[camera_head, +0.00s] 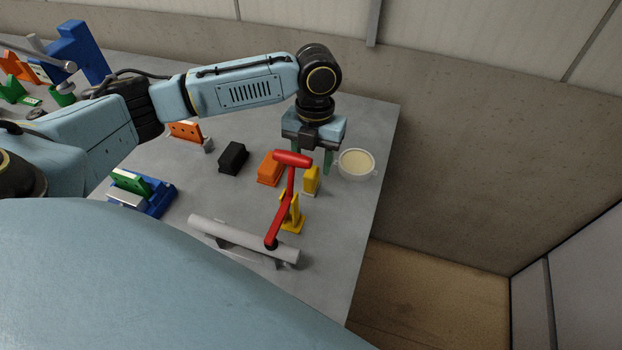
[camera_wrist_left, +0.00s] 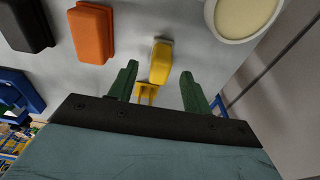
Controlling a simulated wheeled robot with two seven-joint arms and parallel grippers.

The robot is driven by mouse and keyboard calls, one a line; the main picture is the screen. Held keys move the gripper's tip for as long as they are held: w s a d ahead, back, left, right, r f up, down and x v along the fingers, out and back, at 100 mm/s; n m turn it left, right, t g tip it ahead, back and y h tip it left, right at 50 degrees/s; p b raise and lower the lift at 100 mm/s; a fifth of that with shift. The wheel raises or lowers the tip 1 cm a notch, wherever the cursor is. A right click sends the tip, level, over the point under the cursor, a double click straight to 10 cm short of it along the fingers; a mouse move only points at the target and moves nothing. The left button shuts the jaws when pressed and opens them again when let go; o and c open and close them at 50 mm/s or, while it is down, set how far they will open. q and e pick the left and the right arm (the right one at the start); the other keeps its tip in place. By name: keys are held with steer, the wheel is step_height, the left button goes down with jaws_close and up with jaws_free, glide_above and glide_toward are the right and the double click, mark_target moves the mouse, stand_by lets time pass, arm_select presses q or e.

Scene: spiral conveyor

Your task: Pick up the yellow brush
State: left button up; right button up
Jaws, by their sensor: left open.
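The yellow brush (camera_head: 312,179) stands on the grey table, just left of a white bowl. A pale strip shows along its edge. My left gripper (camera_head: 314,158) is open and empty, pointing down over the table just behind and above the brush. In the left wrist view the brush (camera_wrist_left: 161,62) lies beyond the two green fingertips, between their lines and a little left of the middle. The fingers of the left gripper (camera_wrist_left: 157,72) do not touch it. My right gripper is not in view.
A white bowl (camera_head: 356,163) stands near the right table edge. An orange block (camera_head: 270,169) and a black block (camera_head: 233,158) lie left of the brush.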

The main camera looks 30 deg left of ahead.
mark_target(311, 175)
arm_select(q)
steer(key=f, duration=0.4)
steer(key=shift+s+d+f, duration=0.15)
steer(key=shift+s, duration=0.25)
steer(key=shift+c, duration=0.3)
jaws_close()
step_height(311, 175, up, 10)
steer(key=shift+r+p, duration=0.1)
steer(key=shift+p, duration=0.2)
